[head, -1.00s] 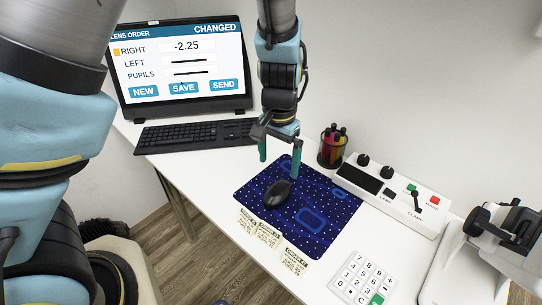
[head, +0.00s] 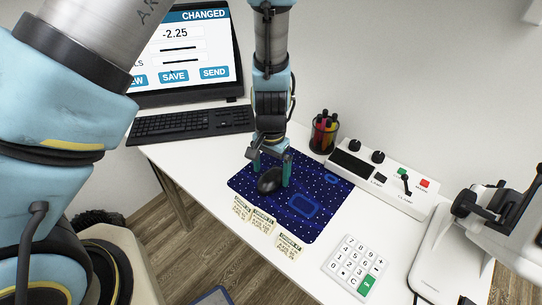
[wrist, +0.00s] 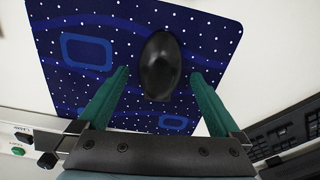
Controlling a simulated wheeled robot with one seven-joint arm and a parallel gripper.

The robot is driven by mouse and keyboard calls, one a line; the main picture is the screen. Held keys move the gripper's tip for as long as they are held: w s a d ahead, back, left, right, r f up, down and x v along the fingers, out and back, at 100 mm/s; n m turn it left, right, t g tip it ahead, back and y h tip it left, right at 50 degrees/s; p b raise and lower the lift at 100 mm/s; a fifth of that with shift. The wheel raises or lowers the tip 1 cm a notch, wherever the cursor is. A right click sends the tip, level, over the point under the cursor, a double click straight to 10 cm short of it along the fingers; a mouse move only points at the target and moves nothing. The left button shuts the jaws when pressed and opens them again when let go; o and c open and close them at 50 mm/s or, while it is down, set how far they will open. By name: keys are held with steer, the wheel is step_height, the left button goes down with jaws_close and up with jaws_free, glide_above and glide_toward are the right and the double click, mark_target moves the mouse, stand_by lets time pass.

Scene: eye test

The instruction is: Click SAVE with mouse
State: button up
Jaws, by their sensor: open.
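The black mouse (head: 269,181) rests on the dark blue dotted mouse mat (head: 333,212). My gripper (head: 272,170) is open and low over the mat, with its green fingers on either side of the mouse. In the wrist view, the mouse (wrist: 160,66) lies between the two spread fingertips, with a gap on each side. The monitor (head: 187,99) shows -2.25 and CHANGED, and the SAVE button (head: 173,76) sits between two others. A tiny dark mark near SAVE may be the pointer. My arm hides the screen's left part.
The black keyboard (head: 190,125) lies before the monitor. A pen cup (head: 323,134) and control box (head: 382,178) stand behind the mat. Paper labels (head: 262,222) line its front edge. A keypad (head: 354,265) and white device (head: 440,262) are at right.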

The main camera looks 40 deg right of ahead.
steer(key=shift+f, duration=1.2)
steer(key=c, duration=1.4)
